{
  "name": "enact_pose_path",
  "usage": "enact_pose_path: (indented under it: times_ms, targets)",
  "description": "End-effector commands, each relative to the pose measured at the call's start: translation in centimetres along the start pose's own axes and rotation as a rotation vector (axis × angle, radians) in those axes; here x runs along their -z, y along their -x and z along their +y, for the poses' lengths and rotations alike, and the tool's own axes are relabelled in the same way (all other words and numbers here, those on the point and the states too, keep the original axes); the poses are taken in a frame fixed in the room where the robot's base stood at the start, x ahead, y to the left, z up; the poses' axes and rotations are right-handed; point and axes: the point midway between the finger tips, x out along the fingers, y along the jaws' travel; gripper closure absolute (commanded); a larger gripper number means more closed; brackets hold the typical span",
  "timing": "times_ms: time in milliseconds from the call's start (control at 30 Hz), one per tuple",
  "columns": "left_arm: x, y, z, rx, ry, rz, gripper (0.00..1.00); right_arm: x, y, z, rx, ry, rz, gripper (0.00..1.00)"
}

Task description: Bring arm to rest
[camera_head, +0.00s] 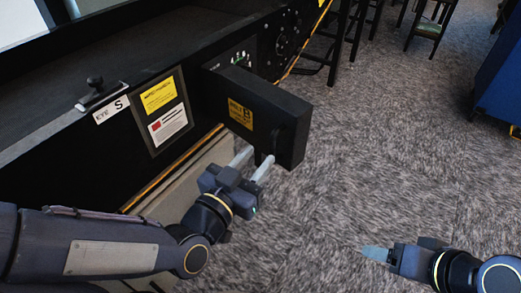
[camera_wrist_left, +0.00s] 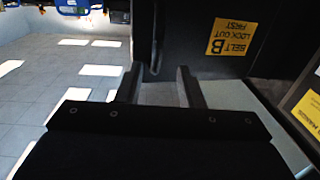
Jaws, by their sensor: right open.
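My left gripper (camera_head: 256,162) is in front of a black swung-out panel (camera_head: 285,112) on the machine, just below its yellow "BELT B" label (camera_head: 241,113). Its two fingers are apart, and in the left wrist view the gripper (camera_wrist_left: 158,84) shows a gap between them. A dark curved handle (camera_wrist_left: 157,42) stands on the panel just beyond that gap; I see no clear grip on it. My right gripper (camera_head: 376,253) is low at the right, open and empty over the carpet, away from the machine.
The black machine body (camera_head: 60,130) runs along the left, with a control plate bearing yellow and white labels (camera_head: 165,108). Dark stools (camera_head: 432,28) stand at the back and a blue cabinet (camera_head: 500,85) at the right. The grey carpet (camera_head: 390,150) between is clear.

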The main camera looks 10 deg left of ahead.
Motion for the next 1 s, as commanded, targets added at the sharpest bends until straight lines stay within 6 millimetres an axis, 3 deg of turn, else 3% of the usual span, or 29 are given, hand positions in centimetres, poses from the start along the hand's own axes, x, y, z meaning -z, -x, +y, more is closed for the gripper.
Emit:
enact_pose_path:
  times_ms: [467, 667, 767, 1000]
  targets:
    - [-0.1, 0.0, -0.1, 0.0, 0.007, -0.008, 0.66, 0.0, 0.0, 0.0, 0.0, 0.0, 0.0, 0.33]
    - [-1.4, 0.6, -2.3, 0.003, 0.115, -0.157, 0.66, 0.0, 0.0, 0.0, 0.0, 0.0, 0.0, 0.33]
    - [-2.7, 2.0, -4.1, 0.01, 0.207, -0.295, 0.66, 0.0, 0.0, 0.0, 0.0, 0.0, 0.0, 0.33]
    - [-5.4, 8.2, -7.0, 0.07, 0.393, -0.622, 0.66, 0.0, 0.0, 0.0, 0.0, 0.0, 0.0, 0.33]
